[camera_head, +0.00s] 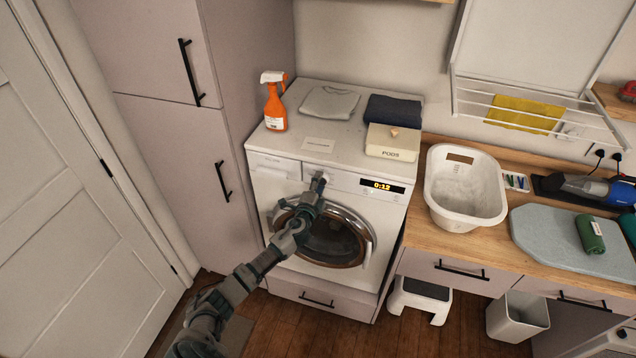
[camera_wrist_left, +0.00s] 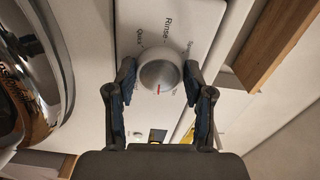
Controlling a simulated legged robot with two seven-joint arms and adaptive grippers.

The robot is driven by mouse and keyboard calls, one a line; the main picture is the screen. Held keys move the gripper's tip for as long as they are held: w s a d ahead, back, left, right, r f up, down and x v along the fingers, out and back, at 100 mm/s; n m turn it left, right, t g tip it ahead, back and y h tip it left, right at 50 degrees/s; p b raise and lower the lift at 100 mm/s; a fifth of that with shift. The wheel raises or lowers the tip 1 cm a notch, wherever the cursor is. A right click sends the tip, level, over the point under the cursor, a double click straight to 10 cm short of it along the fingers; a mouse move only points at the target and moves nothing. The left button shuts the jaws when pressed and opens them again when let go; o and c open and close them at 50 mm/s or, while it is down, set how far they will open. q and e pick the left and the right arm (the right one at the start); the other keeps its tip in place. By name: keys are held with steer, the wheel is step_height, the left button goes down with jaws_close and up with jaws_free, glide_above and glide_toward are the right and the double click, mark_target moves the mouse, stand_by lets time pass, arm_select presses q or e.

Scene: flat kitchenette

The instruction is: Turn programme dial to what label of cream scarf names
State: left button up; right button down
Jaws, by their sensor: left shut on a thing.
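The programme dial (camera_wrist_left: 162,70) is a round silver knob with a red mark, on the washing machine's (camera_head: 272,210) white front panel. In the left wrist view the mark points toward the bottom of the picture. "Rinse" and "Quick" are readable beside the dial; other labels are partly hidden. My left gripper (camera_wrist_left: 160,80) has a finger on each side of the dial and is shut on it; in the head view the gripper (camera_head: 318,182) covers most of the dial. No cream scarf or scarf label can be made out for certain. My right gripper is out of view.
On the machine stand an orange spray bottle (camera_head: 275,108), a pale folded cloth (camera_head: 329,102), a dark folded cloth (camera_head: 393,110), a cream box (camera_head: 392,143) and a white card (camera_head: 318,145). The display (camera_head: 382,186) reads 0:12. A white basket (camera_head: 466,215) stands on the right counter.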

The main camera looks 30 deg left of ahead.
arm_select(q)
steer(key=m+p, duration=0.2)
steer(key=m, duration=0.4)
steer(key=shift+d+m, duration=0.15)
steer(key=shift+m, duration=0.15)
steer(key=m, duration=0.2)
steer(key=shift+f+m+p, duration=0.15)
steer(key=shift+m+p, duration=0.15)
steer(key=shift+p, duration=0.05)
steer(key=shift+s+d+f+m, duration=0.1)
steer(key=shift+f+m, duration=0.05)
steer(key=shift+m, duration=0.35)
steer(key=shift+f, duration=0.1)
steer(key=o, duration=1.1)
steer(key=shift+o, duration=0.4)
